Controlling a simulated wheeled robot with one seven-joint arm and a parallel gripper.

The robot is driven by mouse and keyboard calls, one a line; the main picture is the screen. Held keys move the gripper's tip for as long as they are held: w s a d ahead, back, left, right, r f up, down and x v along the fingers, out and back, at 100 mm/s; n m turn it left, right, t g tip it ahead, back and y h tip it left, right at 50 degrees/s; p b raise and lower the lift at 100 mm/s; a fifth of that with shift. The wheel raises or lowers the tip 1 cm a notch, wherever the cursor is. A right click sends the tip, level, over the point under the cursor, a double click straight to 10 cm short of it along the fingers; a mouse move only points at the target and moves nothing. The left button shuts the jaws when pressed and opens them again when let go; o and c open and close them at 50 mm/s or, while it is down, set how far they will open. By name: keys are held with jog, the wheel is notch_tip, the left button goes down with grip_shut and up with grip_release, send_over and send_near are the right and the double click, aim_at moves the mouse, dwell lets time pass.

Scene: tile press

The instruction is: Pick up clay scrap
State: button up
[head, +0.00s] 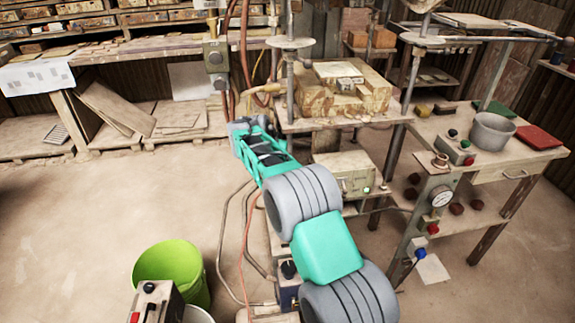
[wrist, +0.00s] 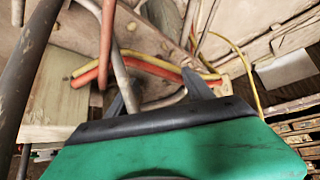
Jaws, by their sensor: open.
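My gripper (wrist: 160,85) is open in the wrist view. Its two dark fingertips stand apart above the green housing, with no object clearly held between them. In the head view my green and grey arm reaches up and left to the left side of the press, and the fingers cannot be made out there. No piece is plainly clay scrap. Several dark reddish lumps (head: 457,208) lie on the lower shelf of the right bench, far to the right of my arm's end; I cannot tell whether they are the scrap.
Red and yellow hoses (wrist: 150,65) and pipes cross close in front of my gripper. The wooden press (head: 345,105) stands right of my arm's end. A green bucket (head: 180,265) is on the floor at lower left. A metal pot (head: 491,135) sits on the right bench. The left floor is clear.

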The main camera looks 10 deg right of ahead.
jog(key=x, duration=0.4)
jog(key=p+x, duration=0.1)
jog(key=x, duration=0.3)
jog(key=shift+w+d+r, duration=0.15)
jog(key=shift+w+d, duration=0.05)
jog(key=shift+w, duration=0.1)
jog(key=shift+c, duration=0.4)
grip_shut()
